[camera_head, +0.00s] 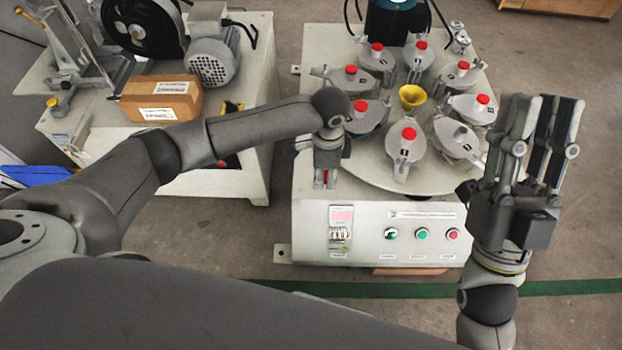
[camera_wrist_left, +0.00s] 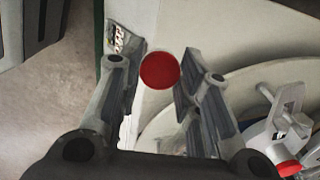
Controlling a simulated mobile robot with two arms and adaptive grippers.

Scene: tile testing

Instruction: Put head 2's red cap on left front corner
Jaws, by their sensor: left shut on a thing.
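A red cap (camera_wrist_left: 160,71) is between the fingers of my left gripper (camera_wrist_left: 155,85) in the left wrist view. In the head view, my left gripper (camera_head: 326,178) points down over the left front corner of the machine's white top (camera_head: 310,188), with red showing between its fingers. The gripper is shut on the cap; whether the cap touches the top I cannot tell. Several grey heads with red caps, one of them the front head (camera_head: 403,152), ring a yellow funnel (camera_head: 412,96). I cannot read which is head 2. My right gripper (camera_head: 540,115) is open and empty, pointing up at the right.
The machine's front panel (camera_head: 375,235) has a display and buttons. A turntable (camera_head: 385,180) carries the heads close to the right of my left gripper. A cardboard box (camera_head: 160,98) and a motor (camera_head: 212,62) stand on another machine at the left.

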